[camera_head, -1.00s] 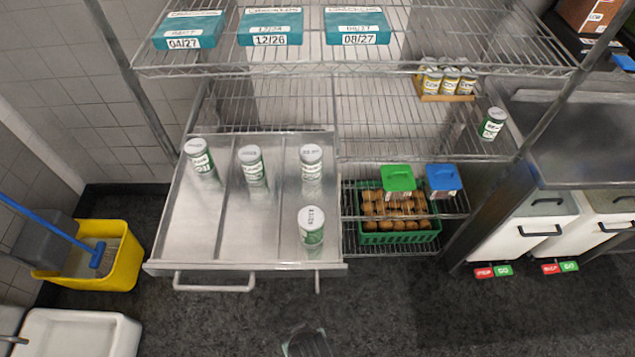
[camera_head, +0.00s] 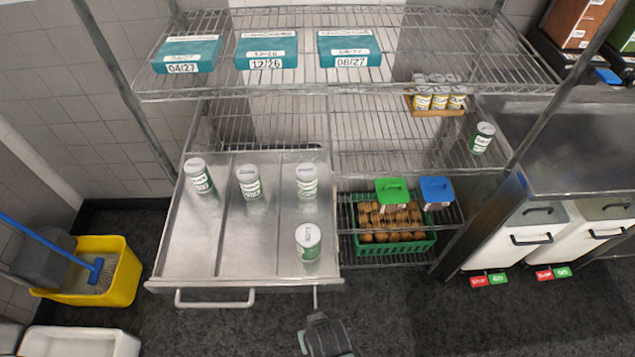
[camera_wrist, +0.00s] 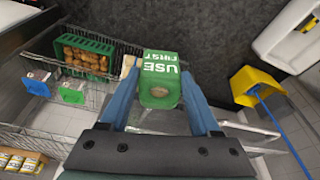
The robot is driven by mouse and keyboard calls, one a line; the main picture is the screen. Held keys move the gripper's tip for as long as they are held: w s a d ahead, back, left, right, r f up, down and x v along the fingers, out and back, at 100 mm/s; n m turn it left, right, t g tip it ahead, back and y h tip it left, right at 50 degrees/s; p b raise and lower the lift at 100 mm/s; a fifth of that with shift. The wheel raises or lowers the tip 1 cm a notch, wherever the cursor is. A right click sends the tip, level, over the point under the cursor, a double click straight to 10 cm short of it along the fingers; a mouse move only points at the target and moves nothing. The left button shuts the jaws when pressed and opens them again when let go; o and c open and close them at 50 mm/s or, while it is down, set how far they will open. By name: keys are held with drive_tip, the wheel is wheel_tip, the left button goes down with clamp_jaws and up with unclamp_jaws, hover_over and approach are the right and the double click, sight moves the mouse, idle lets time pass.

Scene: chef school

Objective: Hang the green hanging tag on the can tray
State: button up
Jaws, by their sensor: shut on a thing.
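A green tag (camera_wrist: 159,78) with white "USE FIRST" lettering and a hole is held between the two blue fingers of my gripper (camera_wrist: 159,92) in the wrist view. My gripper (camera_head: 327,337) is at the bottom of the head view, in front of and below the can tray; the tag cannot be made out there. The can tray (camera_head: 190,255) is a pulled-out metal tray with dividers and several green-and-white cans. Its front has a bar handle (camera_head: 215,304) at left and a thin rod (camera_head: 315,299) near the right corner, just above my gripper in the picture.
A wire shelf (camera_head: 375,150) stands behind, bearing teal boxes (camera_head: 266,50) and small cans. A green crate (camera_head: 395,245) of brown round items is right of the tray. A yellow bucket (camera_head: 120,285) stands at left. Dark floor (camera_head: 420,320) in front is clear.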

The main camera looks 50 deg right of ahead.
sight(316, 304)
drive_tip(key=shift+w+d+f+b, duration=0.15)
drive_tip(key=shift+w+d+b, duration=0.8)
drive_tip(key=shift+d, duration=0.25)
drive_tip(key=shift+w+d+f+b, duration=0.15)
drive_tip(key=shift+w+d+b, duration=0.65)
drive_tip(key=shift+w+d, duration=0.3)
drive_tip(key=shift+w+d+f, duration=0.3)
drive_tip(key=shift+d+f, duration=0.05)
drive_tip(key=shift+d, duration=0.15)
drive_tip(key=o, duration=1.4)
drive_tip(key=shift+r, duration=0.1)
drive_tip(key=b+v, duration=0.1)
drive_tip(key=v, duration=1.1)
drive_tip(key=shift+s+r+b, duration=0.15)
drive_tip(key=shift+r+b, duration=0.2)
drive_tip(key=shift+a, duration=0.1)
